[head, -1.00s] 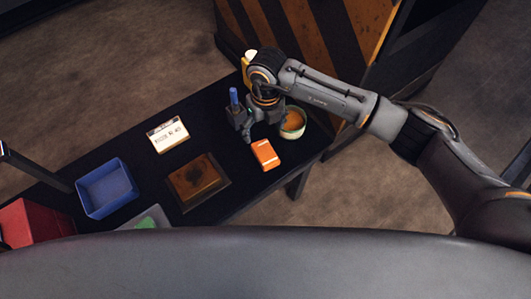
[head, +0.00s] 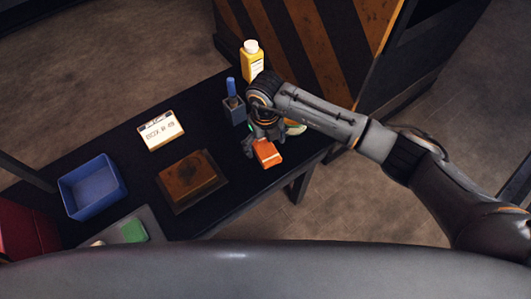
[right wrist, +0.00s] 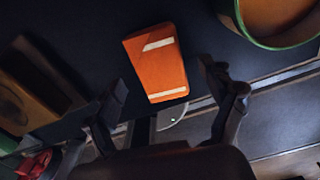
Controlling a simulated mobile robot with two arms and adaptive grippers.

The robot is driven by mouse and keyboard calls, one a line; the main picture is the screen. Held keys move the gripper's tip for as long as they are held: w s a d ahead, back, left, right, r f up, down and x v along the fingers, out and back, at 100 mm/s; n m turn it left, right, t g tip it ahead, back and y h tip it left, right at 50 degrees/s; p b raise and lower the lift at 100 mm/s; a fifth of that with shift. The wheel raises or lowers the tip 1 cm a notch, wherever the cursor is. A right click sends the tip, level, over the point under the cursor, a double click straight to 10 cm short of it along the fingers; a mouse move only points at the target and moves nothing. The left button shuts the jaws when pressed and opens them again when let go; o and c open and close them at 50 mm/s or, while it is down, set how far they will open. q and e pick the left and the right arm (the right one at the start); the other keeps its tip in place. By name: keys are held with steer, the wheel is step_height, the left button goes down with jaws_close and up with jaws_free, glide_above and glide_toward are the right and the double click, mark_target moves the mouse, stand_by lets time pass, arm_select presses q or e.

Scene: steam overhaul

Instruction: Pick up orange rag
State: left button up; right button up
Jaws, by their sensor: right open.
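The orange rag (head: 267,153) is a folded, block-like orange bundle with pale stripes. It lies on the dark table near its right end. In the right wrist view the rag (right wrist: 157,65) shows ahead of and between the two fingers. My right gripper (head: 260,140) is directly over the rag in the head view and hides its far part. In the right wrist view my right gripper (right wrist: 172,100) is open, with a finger on either side and nothing between the tips touching the rag. My left gripper is not in view.
A green-rimmed bowl (right wrist: 277,42) stands close to the rag. Behind are a yellow bottle (head: 252,62) and a dark holder (head: 234,108) with a blue item. A brown block (head: 190,178), a white card (head: 160,131) and a blue bin (head: 92,187) are to the left.

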step_height(320, 180, down, 2)
steer(key=shift+f+b, duration=0.15)
steer(key=shift+b, duration=0.25)
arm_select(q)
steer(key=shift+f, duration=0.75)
arm_select(e)
steer(key=shift+c, duration=0.6)
steer(key=c, duration=1.1)
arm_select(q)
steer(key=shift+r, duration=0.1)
arm_select(e)
steer(key=shift+r, duration=0.2)
steer(key=shift+c, duration=0.2)
